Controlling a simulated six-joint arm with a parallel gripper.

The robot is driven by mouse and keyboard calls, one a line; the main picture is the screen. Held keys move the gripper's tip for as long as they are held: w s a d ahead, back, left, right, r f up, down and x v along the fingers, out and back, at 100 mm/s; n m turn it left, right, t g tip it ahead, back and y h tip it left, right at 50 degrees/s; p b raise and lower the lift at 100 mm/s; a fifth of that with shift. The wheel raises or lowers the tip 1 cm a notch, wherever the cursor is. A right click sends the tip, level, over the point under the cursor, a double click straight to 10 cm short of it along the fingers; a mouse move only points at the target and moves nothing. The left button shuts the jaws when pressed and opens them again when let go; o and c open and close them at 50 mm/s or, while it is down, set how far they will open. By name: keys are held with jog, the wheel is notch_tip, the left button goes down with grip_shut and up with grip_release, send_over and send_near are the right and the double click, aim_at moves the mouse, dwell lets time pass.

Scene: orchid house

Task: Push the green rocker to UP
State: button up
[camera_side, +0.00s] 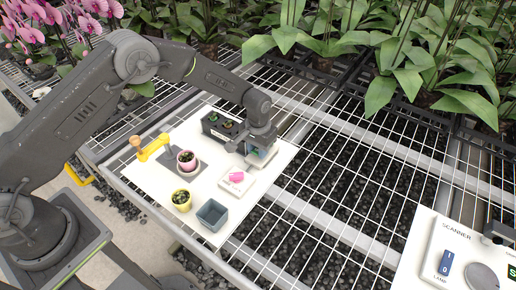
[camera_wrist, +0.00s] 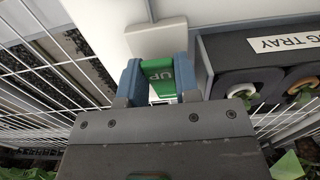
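In the side view my gripper (camera_side: 262,153) is low over the right edge of the white board (camera_side: 212,228) and hides most of the rocker there. Which way the rocker is tilted I cannot tell.
A dark labelled tray (camera_side: 222,130) with plant pots sits close beside my gripper. Open wire mesh lies right.

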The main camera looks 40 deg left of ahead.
jog(key=shift+c, duration=0.8)
jog(key=shift+s+f+t, duration=0.15)
jog(key=shift+t, duration=0.65)
jog(key=o, duration=0.6)
jog(key=shift+o, duration=0.2)
notch_tip(320, 180, up, 14)
jog(key=s, duration=0.2)
jog(key=shift+f, duration=0.15)
jog(key=shift+w, duration=0.1)
